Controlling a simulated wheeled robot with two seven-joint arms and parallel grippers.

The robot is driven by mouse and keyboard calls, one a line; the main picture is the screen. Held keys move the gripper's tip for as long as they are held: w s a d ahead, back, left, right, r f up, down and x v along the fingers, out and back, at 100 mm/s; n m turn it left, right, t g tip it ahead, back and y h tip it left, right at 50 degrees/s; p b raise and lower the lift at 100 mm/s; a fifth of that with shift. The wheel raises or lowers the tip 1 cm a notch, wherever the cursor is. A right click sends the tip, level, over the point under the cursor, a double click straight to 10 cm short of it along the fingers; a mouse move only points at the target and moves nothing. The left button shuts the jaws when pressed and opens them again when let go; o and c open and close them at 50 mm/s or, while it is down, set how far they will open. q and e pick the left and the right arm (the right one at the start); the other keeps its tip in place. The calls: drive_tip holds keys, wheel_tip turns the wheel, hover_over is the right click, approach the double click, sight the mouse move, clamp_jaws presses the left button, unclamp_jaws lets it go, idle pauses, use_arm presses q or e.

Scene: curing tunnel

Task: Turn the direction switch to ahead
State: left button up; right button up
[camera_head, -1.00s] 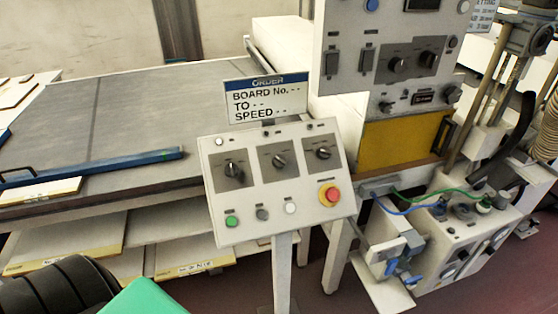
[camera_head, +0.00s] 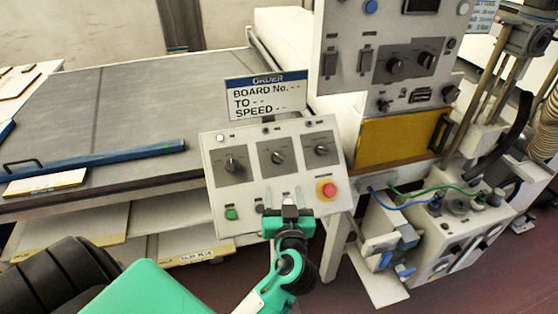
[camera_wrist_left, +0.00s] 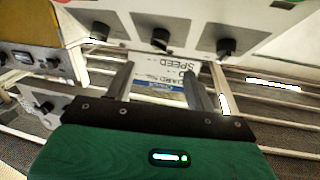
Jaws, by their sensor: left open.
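A sloped control panel (camera_head: 270,207) stands on a post. It has three dark rotary switches in a row: left (camera_head: 231,166), middle (camera_head: 277,158) and right (camera_head: 321,150). Their labels are too small to read, so I cannot tell which is the direction switch. The three switches also show upside down along the top of the left wrist view, the middle one here (camera_wrist_left: 160,38). My left gripper (camera_head: 289,212) is open and empty at the panel's lower edge, below the switches. Its two fingers are apart in the left wrist view (camera_wrist_left: 158,82). My right gripper is not in view.
An order sign (camera_head: 265,97) stands above the panel. A red stop button (camera_head: 326,189) and a green button (camera_head: 232,214) sit on the panel's lower part. A taller control cabinet (camera_head: 340,30) stands behind right. A grey table (camera_head: 130,115) lies left.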

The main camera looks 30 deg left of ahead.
sight(279, 159)
use_arm(q)
drive_tip(key=p+x, duration=0.4)
drive_tip(key=x, duration=0.7)
drive_tip(key=shift+w+a+p, duration=0.15)
drive_tip(key=shift+p, duration=0.25)
drive_tip(key=shift+w+a+f, duration=0.1)
drive_tip(key=shift+w+a, duration=0.3)
drive_tip(key=shift+w, duration=0.05)
drive_tip(key=shift+c, duration=0.8)
drive_tip(key=c, duration=0.8)
